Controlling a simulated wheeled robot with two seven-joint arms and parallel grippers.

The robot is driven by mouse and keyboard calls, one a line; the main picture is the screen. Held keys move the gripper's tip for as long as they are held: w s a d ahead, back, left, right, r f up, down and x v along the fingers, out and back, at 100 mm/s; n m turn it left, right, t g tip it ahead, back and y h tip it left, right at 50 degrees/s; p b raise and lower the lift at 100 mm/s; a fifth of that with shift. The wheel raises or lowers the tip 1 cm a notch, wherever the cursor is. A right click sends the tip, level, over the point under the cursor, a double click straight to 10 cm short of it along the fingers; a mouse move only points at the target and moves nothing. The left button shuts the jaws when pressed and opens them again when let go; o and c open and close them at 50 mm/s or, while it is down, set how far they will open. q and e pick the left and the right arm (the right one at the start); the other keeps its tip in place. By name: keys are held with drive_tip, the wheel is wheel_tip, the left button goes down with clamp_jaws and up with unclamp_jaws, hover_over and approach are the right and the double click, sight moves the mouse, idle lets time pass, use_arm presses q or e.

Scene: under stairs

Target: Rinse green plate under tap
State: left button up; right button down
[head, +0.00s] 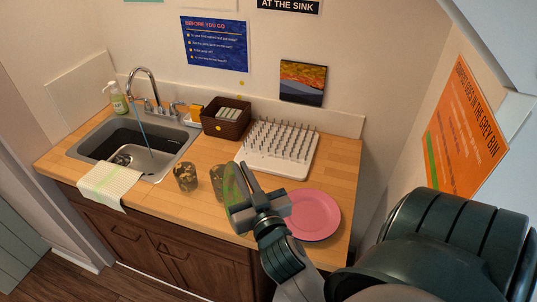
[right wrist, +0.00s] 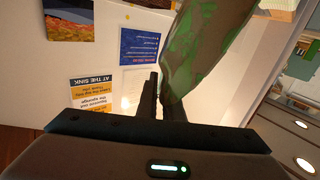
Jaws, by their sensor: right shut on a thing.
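The green plate (head: 231,184) is gripped by its edge in my right gripper (head: 248,190) and stands tilted steeply above the counter. In the right wrist view the plate (right wrist: 207,45) shows large brown smears over its green face, beside the finger of my right gripper (right wrist: 158,98). The tap (head: 145,80) arches over the sink (head: 85,145) at the left. A blue water stream (head: 143,133) runs from it into the basin. The plate is well right of the stream. My left gripper is in neither view.
Two dark patterned tumblers (head: 185,177) stand between sink and plate. A pink plate (head: 313,214) lies at the right. A white peg rack (head: 270,165), brown basket (head: 222,128) and soap bottle (head: 117,99) stand behind. A striped cloth (head: 108,181) hangs over the front edge.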

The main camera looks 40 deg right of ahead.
drive_tip(key=s+a+f+n+t+y+b, duration=0.1)
drive_tip(key=a+n+y, duration=0.15)
drive_tip(key=a, duration=0.35)
drive_tip(key=s+a+f+n+y+b, duration=0.1)
drive_tip(key=a+f+y, duration=0.15)
drive_tip(key=a, duration=0.35)
use_arm(q)
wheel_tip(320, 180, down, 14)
drive_tip(key=b, duration=1.2)
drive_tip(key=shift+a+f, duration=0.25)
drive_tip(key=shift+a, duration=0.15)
use_arm(e)
wheel_tip(320, 180, down, 12)
drive_tip(key=y, duration=0.1)
drive_tip(key=shift+s+a, duration=0.15)
drive_tip(key=shift+a, duration=0.15)
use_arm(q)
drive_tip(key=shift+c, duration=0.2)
use_arm(e)
drive_tip(key=shift+r+n, duration=0.1)
drive_tip(key=shift+n, duration=0.15)
